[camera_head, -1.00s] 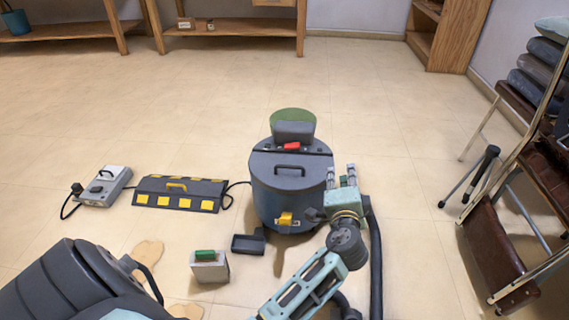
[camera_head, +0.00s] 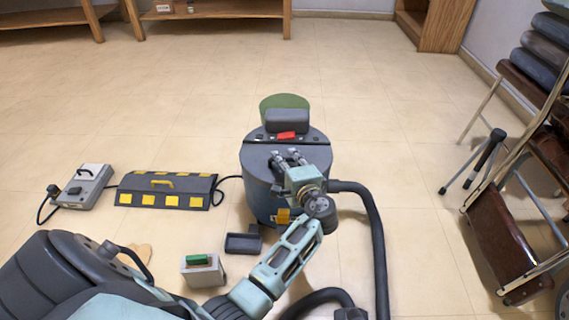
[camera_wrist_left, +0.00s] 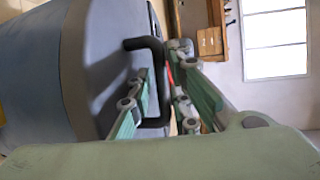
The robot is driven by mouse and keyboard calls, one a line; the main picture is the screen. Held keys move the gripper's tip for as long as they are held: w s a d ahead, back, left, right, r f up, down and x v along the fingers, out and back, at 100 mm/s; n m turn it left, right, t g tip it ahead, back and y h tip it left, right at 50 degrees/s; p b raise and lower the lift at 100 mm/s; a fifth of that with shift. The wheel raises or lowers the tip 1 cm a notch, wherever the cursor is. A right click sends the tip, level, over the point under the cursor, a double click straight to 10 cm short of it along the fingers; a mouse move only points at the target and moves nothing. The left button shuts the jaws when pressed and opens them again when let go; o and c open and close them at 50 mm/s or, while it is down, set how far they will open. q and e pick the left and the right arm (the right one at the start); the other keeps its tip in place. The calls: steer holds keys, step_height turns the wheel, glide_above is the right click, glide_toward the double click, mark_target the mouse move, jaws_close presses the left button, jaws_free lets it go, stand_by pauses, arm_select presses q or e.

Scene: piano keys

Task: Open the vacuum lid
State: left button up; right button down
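The vacuum (camera_head: 259,196) is a blue-grey drum standing on the floor in the head view. Its round grey lid (camera_head: 257,156) is down on the drum, with a dark seam (camera_head: 258,141) across the back. My left gripper (camera_head: 286,157) is at the lid, fingers spread, and covers the handle in the head view. In the left wrist view the black lid handle (camera_wrist_left: 149,44) lies between the two fingers of my left gripper (camera_wrist_left: 160,85). The fingers stand apart on either side; I cannot tell whether either touches it. My right gripper is not in view.
A black hose (camera_head: 376,225) curves on the floor right of the vacuum. A dark tray (camera_head: 243,243) and a grey box with a green top (camera_head: 202,270) are in front. Folding chairs (camera_head: 510,245) are at right; floor behind is clear.

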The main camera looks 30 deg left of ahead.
arm_select(q)
steer(key=shift+w+a, duration=0.2)
steer(key=shift+a, duration=0.1)
jaws_close()
steer(key=shift+f, duration=0.1)
